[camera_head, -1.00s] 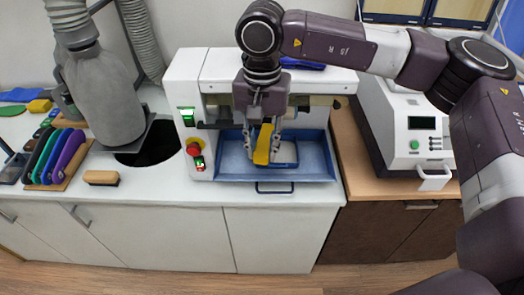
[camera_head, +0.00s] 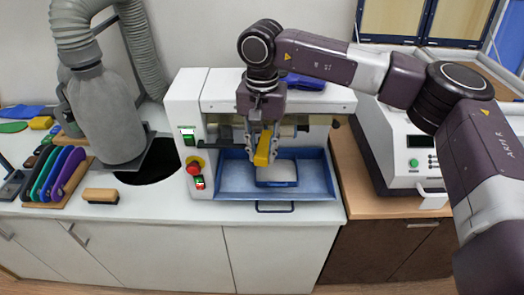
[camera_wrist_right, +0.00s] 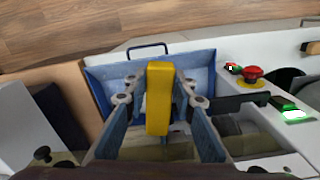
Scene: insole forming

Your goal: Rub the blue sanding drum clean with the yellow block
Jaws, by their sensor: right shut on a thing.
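My right gripper (camera_head: 262,143) is shut on the yellow block (camera_head: 262,151), which hangs between its fingers above the blue tray (camera_head: 322,178) of the white machine. In the right wrist view the block (camera_wrist_right: 159,95) stands out between the two fingers (camera_wrist_right: 160,92). The machine's roller shaft (camera_head: 288,130) shows just behind and to the right of the gripper, with pale and tan parts. I cannot make out a blue drum; the gripper hides part of this area. I cannot tell whether the block touches a roller. My left gripper is not in view.
A red stop button (camera_head: 193,168) is on the machine's left front. A white device (camera_head: 408,160) stands close on the right.

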